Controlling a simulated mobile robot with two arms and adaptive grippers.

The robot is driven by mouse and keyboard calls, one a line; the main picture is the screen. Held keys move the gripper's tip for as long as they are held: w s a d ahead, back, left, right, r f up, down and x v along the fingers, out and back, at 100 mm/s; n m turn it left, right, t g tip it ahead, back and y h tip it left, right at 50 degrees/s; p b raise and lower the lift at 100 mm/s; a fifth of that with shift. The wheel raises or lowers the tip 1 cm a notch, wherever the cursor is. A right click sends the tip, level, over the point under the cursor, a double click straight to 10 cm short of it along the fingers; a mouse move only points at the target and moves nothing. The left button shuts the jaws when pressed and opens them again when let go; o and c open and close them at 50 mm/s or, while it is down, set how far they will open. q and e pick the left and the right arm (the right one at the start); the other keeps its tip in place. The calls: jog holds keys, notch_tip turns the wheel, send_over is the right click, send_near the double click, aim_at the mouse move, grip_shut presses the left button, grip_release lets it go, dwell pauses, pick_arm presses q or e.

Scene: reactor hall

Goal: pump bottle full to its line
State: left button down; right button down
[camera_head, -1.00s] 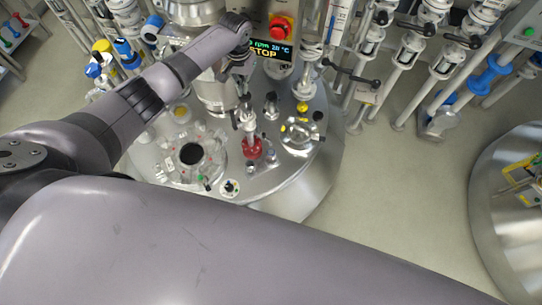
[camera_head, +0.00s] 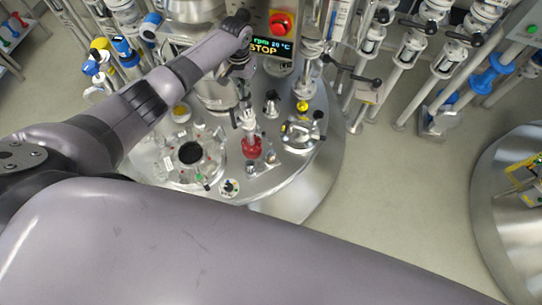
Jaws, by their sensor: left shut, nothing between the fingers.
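A small red object (camera_head: 251,149) stands upright on the round steel vessel lid, with a pale upright part (camera_head: 247,121) above it. I cannot tell whether this is the pump bottle, and no fill line can be made out. My left gripper (camera_head: 244,98) points down just above the pale part. It is shut and holds nothing. Its fingers are small and dark here, so I cannot tell if they touch the pale part. My right gripper is not in view; a large grey arm link of mine crosses the bottom.
The steel lid (camera_head: 273,181) carries a dark round port (camera_head: 190,153), a clamped sight port (camera_head: 301,134) and a yellow cap (camera_head: 181,112). A display and red stop button (camera_head: 282,22) stand behind. Pipes and valves fill the back right. Clear floor (camera_head: 400,185) separates a second steel vessel (camera_head: 510,235).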

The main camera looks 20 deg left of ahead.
pick_arm(q)
jog(key=shift+s+f+b, duration=0.15)
jog(key=shift+f+b, duration=0.8)
jog(key=shift+f, duration=0.85)
jog(key=shift+r, duration=0.1)
notch_tip(320, 180, up, 6)
jog(key=p, duration=0.6)
dwell(0.5)
jog(key=shift+f+b, duration=2.05)
jog(key=shift+f, duration=1)
jog(key=shift+r+p, duration=3.05)
